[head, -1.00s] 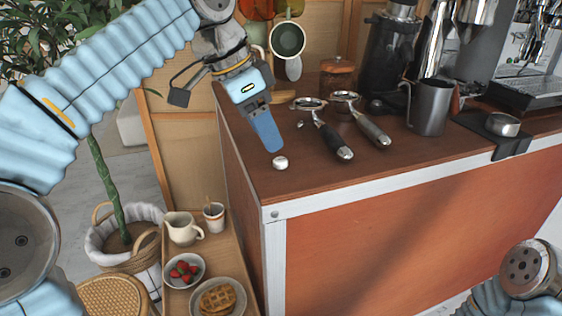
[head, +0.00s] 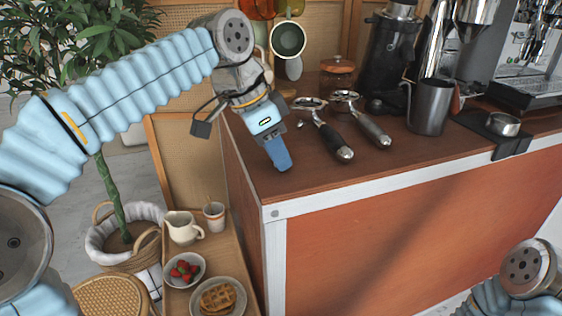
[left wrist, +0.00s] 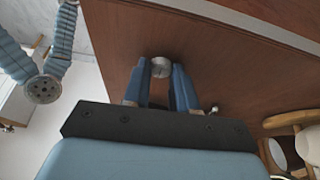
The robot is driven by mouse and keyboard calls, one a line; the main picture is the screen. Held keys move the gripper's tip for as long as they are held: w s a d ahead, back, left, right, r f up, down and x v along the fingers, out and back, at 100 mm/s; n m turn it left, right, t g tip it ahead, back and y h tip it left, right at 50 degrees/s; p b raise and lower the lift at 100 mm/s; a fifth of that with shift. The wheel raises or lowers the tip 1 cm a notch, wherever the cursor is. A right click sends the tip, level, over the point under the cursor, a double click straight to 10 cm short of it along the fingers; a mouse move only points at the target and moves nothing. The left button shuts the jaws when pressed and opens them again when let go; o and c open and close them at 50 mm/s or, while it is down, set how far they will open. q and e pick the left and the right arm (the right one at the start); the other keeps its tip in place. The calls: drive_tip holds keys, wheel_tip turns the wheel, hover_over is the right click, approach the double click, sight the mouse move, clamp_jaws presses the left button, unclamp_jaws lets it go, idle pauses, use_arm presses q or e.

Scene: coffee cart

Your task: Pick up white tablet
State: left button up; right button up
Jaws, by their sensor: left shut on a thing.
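The white tablet (left wrist: 161,67) is a small, round, pale piece at the near corner of the brown cart top. In the left wrist view it sits between the tips of my left gripper (left wrist: 162,76), with a blue finger on each side. In the head view the left gripper (head: 281,165) points down at the cart top, and its fingers hide the tablet. The left gripper is shut on the tablet. I cannot tell whether the tablet is clear of the surface. My right gripper is not in view; only part of that arm shows at the lower right.
A small shiny piece (head: 299,125) lies behind the gripper. Two portafilters (head: 333,140) (head: 372,131) and a steel pitcher (head: 430,106) stand to the right. A lower side table (head: 223,257) holds a waffle plate, strawberries and a jug. The cart's front strip is clear.

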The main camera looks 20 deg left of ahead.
use_arm(q)
clamp_jaws()
drive_tip(key=shift+r, duration=0.15)
drive_tip(key=shift+r, duration=0.25)
wheel_tip(320, 180, up, 3)
drive_tip(key=shift+d+f, duration=0.1)
drive_tip(key=shift+f, duration=0.05)
drive_tip(key=s+d+r, duration=0.7)
drive_tip(key=s+r, duration=0.2)
drive_tip(key=s, duration=0.2)
drive_tip(key=shift+s+d+r, duration=0.25)
drive_tip(key=shift+s+d, duration=0.05)
drive_tip(key=shift+d, duration=0.1)
